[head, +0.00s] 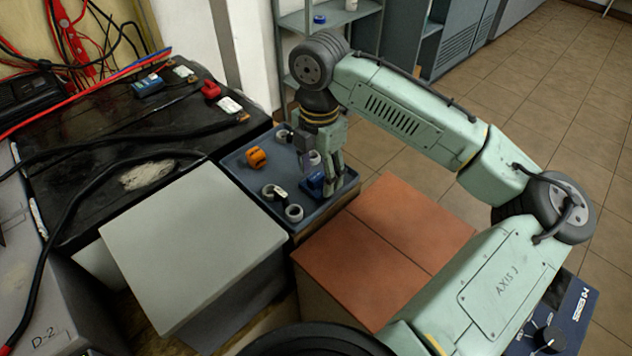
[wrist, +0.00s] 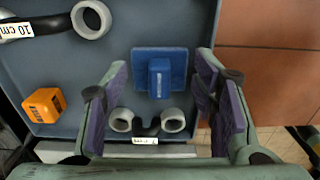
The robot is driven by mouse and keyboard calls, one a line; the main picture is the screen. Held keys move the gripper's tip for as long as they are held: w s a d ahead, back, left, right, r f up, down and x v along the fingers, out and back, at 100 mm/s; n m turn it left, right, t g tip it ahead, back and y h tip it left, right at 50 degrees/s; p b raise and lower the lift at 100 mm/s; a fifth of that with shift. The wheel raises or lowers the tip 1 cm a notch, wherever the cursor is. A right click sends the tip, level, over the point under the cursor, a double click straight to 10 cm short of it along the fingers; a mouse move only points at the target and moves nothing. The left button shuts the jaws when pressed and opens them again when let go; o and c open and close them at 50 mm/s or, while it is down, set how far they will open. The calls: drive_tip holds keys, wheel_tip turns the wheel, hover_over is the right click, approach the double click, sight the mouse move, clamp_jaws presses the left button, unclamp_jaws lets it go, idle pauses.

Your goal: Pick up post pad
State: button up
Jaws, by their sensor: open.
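A blue square pad with a raised block in its middle, which looks like the post pad (wrist: 178,57), lies in a grey-blue tray (wrist: 60,62). In the head view the pad (head: 313,186) is at the tray's right side, partly hidden by my gripper. My gripper (head: 325,172) points down over the tray. In the wrist view my gripper (wrist: 163,78) is open, with its purple-lined fingers apart on either side. The pad lies between and slightly beyond the fingertips, with nothing visibly held. I cannot tell whether the fingers touch it.
A labelled dark link with grey ring ends (wrist: 147,130) lies close to the pad, between the fingers. Another "10 cm" link (wrist: 91,20) and an orange block (wrist: 44,105) share the tray. A grey box (head: 195,245) and a reddish-brown tiled surface (head: 385,245) adjoin the tray.

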drive_tip(key=shift+f, duration=0.55)
drive_tip(key=c, duration=0.6)
drive_tip(key=shift+r, duration=0.15)
drive_tip(key=shift+r, duration=0.5)
wheel_tip(320, 180, up, 2)
drive_tip(key=shift+r, duration=0.15)
drive_tip(key=s+d, duration=0.1)
drive_tip(key=s, duration=0.4)
drive_tip(key=s+r+b, duration=0.1)
drive_tip(key=s, duration=0.4)
drive_tip(key=s+d, duration=0.1)
drive_tip(key=s, duration=0.4)
drive_tip(key=shift+s+d+r, duration=0.25)
drive_tip(key=shift+s+d, duration=0.05)
drive_tip(key=shift+s, duration=0.1)
